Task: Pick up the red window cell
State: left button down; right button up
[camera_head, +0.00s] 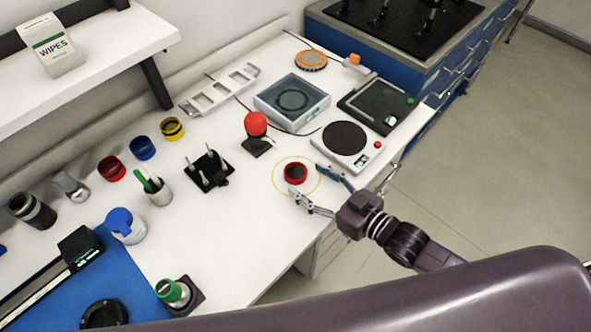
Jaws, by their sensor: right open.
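A round red window cell (295,173) with a dark centre lies on the white bench, inside a thin yellow ring marked on the surface. My right gripper (306,182) comes in from the lower right. Its two fingers are spread open, one tip near the cell's front side and one near its right side. I cannot tell whether either tip touches the cell. Another red ring-shaped piece (111,168) sits at the left, in a row with a blue one (142,147) and a yellow one (172,128). My left gripper is not in view.
A scale with a round black plate (345,140) stands close behind the right gripper. A red-knobbed device (256,126) stands behind the cell. A black post holder (209,170) is to the left. The bench left and front of the cell is clear.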

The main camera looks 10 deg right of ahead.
aim_at(299, 174)
jog(key=x, duration=0.3)
jog(key=shift+w+a+p, duration=0.2)
jog(key=shift+w+p, duration=0.05)
jog(key=shift+p, duration=0.05)
jog(key=c, duration=1.2)
jog(key=shift+c, duration=0.9)
jog(key=shift+r, duration=0.1)
